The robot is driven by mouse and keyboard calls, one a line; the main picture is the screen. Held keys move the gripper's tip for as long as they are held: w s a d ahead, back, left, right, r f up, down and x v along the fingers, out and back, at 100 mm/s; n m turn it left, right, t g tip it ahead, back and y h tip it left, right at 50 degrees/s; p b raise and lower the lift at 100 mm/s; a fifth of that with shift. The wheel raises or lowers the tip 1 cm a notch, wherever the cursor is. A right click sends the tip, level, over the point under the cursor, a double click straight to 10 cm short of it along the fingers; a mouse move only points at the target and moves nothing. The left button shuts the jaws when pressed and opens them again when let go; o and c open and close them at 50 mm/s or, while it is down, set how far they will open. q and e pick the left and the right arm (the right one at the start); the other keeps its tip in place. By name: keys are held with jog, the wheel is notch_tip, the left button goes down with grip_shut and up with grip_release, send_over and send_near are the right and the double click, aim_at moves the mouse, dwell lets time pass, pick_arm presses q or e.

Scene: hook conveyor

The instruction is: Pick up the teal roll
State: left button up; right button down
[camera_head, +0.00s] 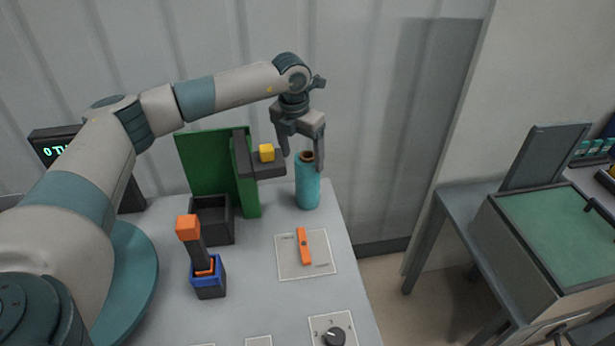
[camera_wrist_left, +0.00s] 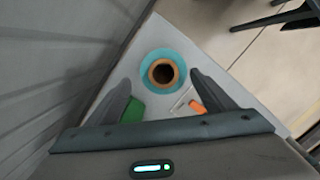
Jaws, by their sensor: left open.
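The teal roll (camera_head: 307,188) stands upright near the back right corner of the grey table, with a brown core at its top. My left gripper (camera_head: 303,162) is above it, pointing down, with its open fingers at about the height of the roll's top. In the left wrist view the roll (camera_wrist_left: 162,72) shows end-on as a teal ring around a brown core. It lies ahead of and between the two open fingers of my left gripper (camera_wrist_left: 172,92). I cannot tell whether a finger touches it. My right gripper is not in view.
Left of the roll is a green panel (camera_head: 205,160) with a dark ledge bearing a yellow block (camera_head: 266,152). A dark bin (camera_head: 212,222), an orange-topped lever (camera_head: 188,228) and an orange switch (camera_head: 304,246) are on the table (camera_head: 262,290). A corrugated wall stands close behind.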

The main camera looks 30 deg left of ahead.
aim_at(308, 180)
pick_arm(q)
jog(key=shift+f, duration=0.2)
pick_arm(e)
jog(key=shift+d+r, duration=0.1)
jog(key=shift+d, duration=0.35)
pick_arm(q)
jog(key=shift+w+d+f+p, duration=0.3)
jog(key=shift+f+p, duration=0.3)
jog(key=shift+p, duration=0.25)
jog(key=f+p, duration=0.1)
jog(key=f, duration=0.1)
jog(key=shift+w+d+f+p, duration=0.15)
jog(key=shift+w+f+p, duration=0.2)
jog(key=shift+w+f, duration=0.05)
jog(key=shift+f, duration=0.5)
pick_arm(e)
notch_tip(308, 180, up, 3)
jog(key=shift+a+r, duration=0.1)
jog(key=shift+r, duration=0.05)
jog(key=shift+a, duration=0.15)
pick_arm(q)
jog(key=c, duration=1.5)
jog(key=shift+w+r, duration=0.1)
jog(key=shift+c, duration=0.8)
jog(key=shift+r, duration=0.15)
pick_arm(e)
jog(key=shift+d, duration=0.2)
